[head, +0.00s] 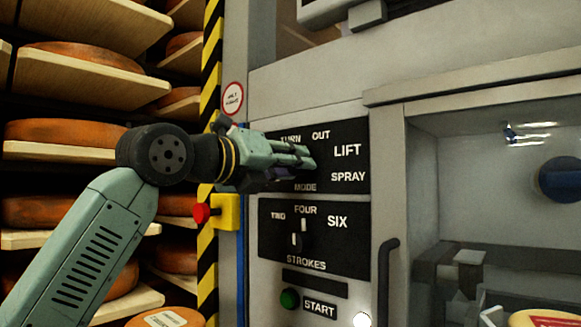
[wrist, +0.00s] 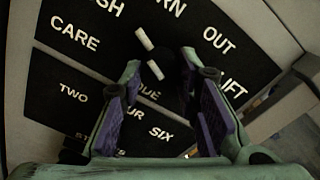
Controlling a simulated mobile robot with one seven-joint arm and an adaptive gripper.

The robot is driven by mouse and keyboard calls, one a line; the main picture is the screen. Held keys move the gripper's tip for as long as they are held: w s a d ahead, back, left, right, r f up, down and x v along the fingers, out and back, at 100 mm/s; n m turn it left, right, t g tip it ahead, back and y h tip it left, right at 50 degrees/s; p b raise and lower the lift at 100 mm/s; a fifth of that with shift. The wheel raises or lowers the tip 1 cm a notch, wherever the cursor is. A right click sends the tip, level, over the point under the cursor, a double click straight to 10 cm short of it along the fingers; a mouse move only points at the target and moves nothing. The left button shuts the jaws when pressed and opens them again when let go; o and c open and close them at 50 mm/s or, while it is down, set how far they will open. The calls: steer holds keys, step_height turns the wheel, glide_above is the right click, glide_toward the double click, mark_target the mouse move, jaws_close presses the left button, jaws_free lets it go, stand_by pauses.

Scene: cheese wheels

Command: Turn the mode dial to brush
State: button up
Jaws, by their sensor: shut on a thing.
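The mode dial (wrist: 153,65) is a dark knob with white marks on a black panel (head: 355,161). In the wrist view its marks line up toward the gap between a cut-off label ending in "SH" (wrist: 104,7) and the TURN label (wrist: 168,6). CARE, OUT and LIFT also show there. My gripper (head: 306,156) is at the mode panel, its fingers on either side of the dial and shut on it; it also shows in the wrist view (wrist: 159,68). In the head view my gripper hides the dial and the panel's left part.
Below is the strokes panel (head: 346,249) with its own dial (head: 297,239), pointing near FOUR. A green start button (head: 289,299) sits lower. A red button on a yellow box (head: 227,212) is left of the panel. Cheese shelves (head: 75,151) stand left; a black handle (head: 386,280) is right.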

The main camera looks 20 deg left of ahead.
steer(key=o, duration=1.1)
steer(key=shift+f, duration=0.1)
steer(key=shift+o, duration=0.3)
steer(key=shift+d, duration=0.1)
steer(key=v, duration=1.2)
